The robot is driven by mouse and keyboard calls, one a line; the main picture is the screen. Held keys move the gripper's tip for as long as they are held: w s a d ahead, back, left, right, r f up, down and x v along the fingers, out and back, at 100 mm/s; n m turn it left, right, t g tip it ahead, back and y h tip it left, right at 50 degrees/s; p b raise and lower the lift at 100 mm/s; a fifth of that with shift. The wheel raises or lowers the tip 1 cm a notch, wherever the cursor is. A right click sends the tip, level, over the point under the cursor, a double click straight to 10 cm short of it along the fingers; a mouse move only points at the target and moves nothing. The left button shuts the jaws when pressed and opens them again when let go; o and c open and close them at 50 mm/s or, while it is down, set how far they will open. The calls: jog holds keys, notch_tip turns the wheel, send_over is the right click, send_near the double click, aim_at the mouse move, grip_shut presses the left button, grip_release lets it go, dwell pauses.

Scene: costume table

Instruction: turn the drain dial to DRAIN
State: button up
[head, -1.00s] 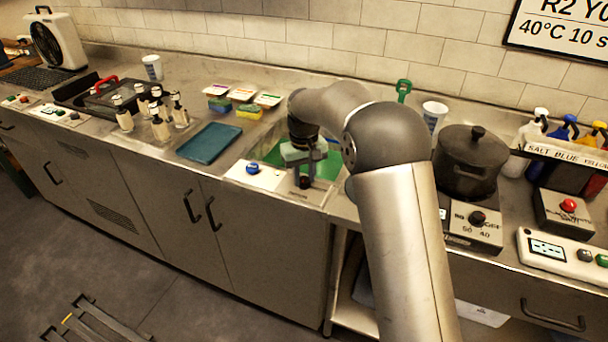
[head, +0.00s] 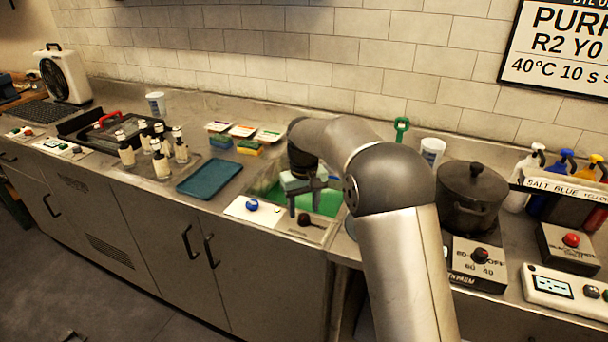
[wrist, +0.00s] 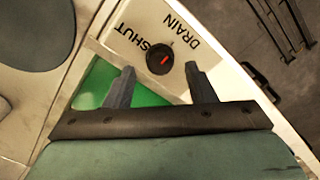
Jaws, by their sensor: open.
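The drain dial (head: 304,219) is a small dark knob on a pale plate at the sink's front edge. In the wrist view the dial (wrist: 158,66) is round and black with a short red mark. My gripper (head: 304,207) is open and empty over the sink's front edge, close to the dial. In the wrist view the dial is just beyond and between the two fingertips (wrist: 160,76), apparently apart from them.
A blue knob (head: 252,205) is on a white panel left of the dial. The sink (head: 327,203) holds green liquid. A teal tray (head: 209,178) and bottles (head: 160,165) stand left. A dark pot (head: 468,195) and a dial box (head: 478,262) are right of my arm.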

aim_at(304, 216)
notch_tip(304, 216, up, 15)
dwell(0.4)
